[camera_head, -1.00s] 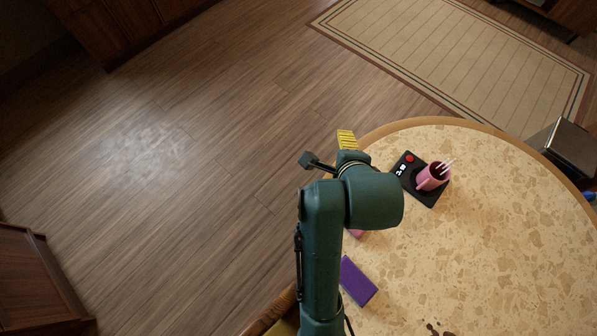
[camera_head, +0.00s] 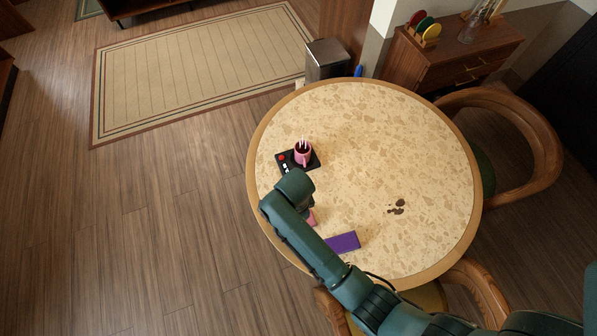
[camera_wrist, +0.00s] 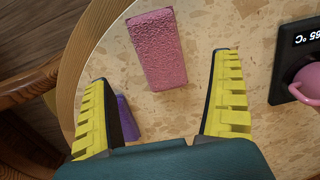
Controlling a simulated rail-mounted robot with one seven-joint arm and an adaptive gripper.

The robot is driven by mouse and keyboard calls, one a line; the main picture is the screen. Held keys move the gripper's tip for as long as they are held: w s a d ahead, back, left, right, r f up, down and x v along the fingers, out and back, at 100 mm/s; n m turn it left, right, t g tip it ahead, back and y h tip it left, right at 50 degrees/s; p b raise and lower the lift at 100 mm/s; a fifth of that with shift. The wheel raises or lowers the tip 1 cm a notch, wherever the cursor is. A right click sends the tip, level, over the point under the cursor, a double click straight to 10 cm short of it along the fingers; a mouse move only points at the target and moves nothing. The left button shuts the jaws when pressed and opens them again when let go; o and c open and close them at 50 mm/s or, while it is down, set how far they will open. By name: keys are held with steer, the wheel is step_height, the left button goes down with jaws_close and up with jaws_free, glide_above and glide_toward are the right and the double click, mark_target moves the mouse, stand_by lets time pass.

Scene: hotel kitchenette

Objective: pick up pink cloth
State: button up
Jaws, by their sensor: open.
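The pink cloth (camera_wrist: 158,48) is a textured, block-like rectangle lying flat on the round table. In the head view only a small pink part (camera_head: 311,218) shows beside my arm; the rest is hidden. My gripper (camera_wrist: 163,72) has its two yellow ridged fingers spread wide with nothing between them. In the wrist view the cloth lies ahead of the fingers, between their lines and apart from both. In the head view my arm hides the fingers.
A purple block (camera_head: 343,242) lies near the cloth. A pink mug (camera_head: 303,153) stands on a black warmer (camera_head: 284,167). A brown spill (camera_head: 397,207) marks the speckled tabletop (camera_head: 400,130), whose right side is otherwise clear. Wooden chairs (camera_head: 535,135) stand around the table.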

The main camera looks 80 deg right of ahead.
step_height(320, 180, down, 2)
steer(key=shift+f, duration=0.15)
steer(key=f, duration=0.1)
steer(key=f+b, duration=0.1)
steer(key=f, duration=0.3)
steer(key=shift+s+d+f+b, duration=0.1)
steer(key=shift+s+b, duration=0.2)
steer(key=shift+b, duration=0.1)
steer(key=c, duration=1.3)
steer(key=shift+o, duration=0.2)
step_height(320, 180, up, 10)
steer(key=p, duration=0.2)
steer(key=shift+p, duration=0.4)
